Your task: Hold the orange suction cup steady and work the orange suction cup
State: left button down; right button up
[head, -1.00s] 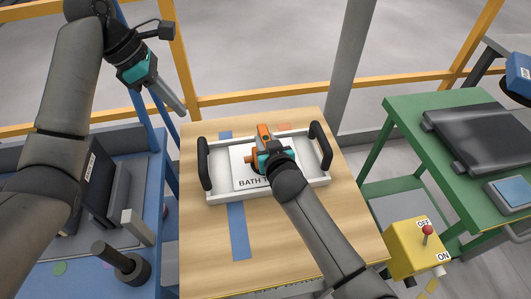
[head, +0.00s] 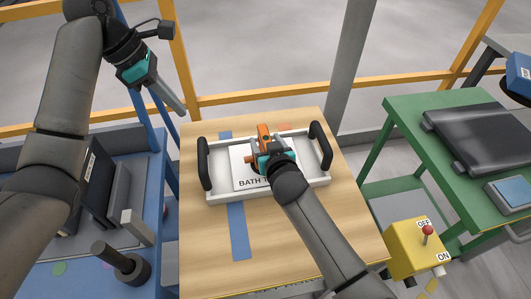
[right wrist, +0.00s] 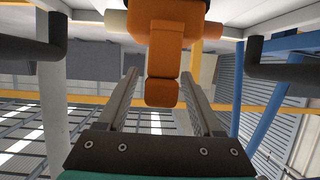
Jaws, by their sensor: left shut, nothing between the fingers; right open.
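The orange suction cup (head: 263,131) sits on the white slab (head: 215,162) with black handles, partly hidden in the head view by my right gripper (head: 268,154). In the right wrist view the orange suction cup (right wrist: 166,42) hangs from the top of the picture, with a narrower end piece reaching down between the fingers. My right gripper (right wrist: 160,75) is open, one finger on each side of that piece, with gaps visible on both sides. My left gripper (head: 172,98) is shut and empty, raised at the upper left, well away from the slab.
The slab lies on a wooden table (head: 300,235) with a blue stripe. A blue bench (head: 85,270) stands at the left and a green table (head: 400,110) at the right. A yellow ON/OFF switch box (head: 410,250) stands at the lower right. A yellow rail (head: 300,93) runs behind.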

jog(key=v, duration=1.1)
jog(key=shift+s, duration=0.25)
jog(key=shift+d, duration=0.1)
